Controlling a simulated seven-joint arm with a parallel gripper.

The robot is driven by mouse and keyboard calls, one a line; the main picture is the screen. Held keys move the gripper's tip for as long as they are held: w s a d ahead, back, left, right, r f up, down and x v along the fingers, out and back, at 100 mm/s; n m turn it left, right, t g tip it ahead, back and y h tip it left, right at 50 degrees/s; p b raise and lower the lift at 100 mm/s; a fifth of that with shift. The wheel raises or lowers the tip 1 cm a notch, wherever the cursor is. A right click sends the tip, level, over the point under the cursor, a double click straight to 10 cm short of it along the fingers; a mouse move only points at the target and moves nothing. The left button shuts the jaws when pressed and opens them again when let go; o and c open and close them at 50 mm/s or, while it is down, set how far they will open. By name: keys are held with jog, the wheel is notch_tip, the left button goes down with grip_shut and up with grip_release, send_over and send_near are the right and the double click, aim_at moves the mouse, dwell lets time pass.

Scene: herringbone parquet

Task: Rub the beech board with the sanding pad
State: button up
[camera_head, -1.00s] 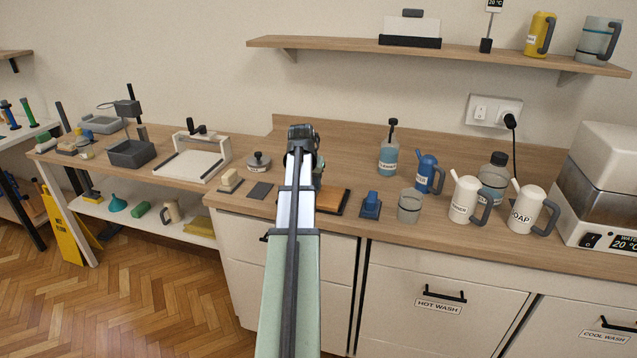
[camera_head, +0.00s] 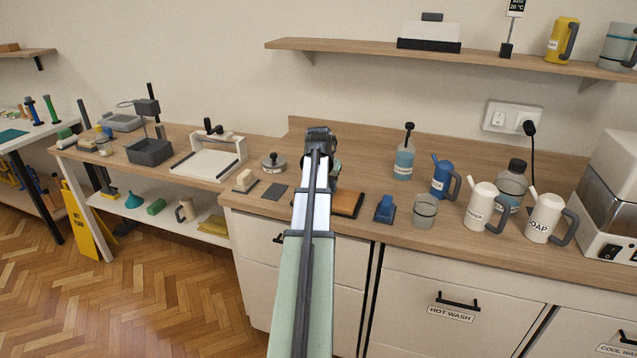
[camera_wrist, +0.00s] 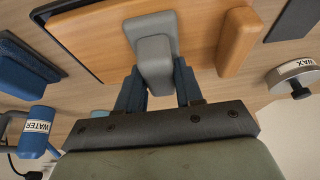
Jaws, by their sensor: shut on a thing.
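The beech board (camera_head: 347,204) is a flat orange-brown panel with a dark edge on the bench, partly hidden by my arm in the head view. In the wrist view the board (camera_wrist: 88,38) fills the upper left. My gripper (camera_wrist: 156,88) is shut on the grey sanding pad (camera_wrist: 153,55), with one dark blue finger on each side of its grip. In the head view my gripper (camera_head: 320,140) hides the pad.
A long wooden block (camera_wrist: 238,38) lies right of the pad, near a dark mat (camera_wrist: 293,18) and a wax tin (camera_wrist: 295,78). The bench's front edge is close.

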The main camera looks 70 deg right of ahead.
jog(key=shift+s, duration=1.45)
jog(key=shift+s, duration=0.1)
jog(key=shift+s, duration=3.1)
jog(key=shift+r, duration=0.75)
jog(key=shift+r, duration=1.5)
jog(key=shift+r, duration=0.1)
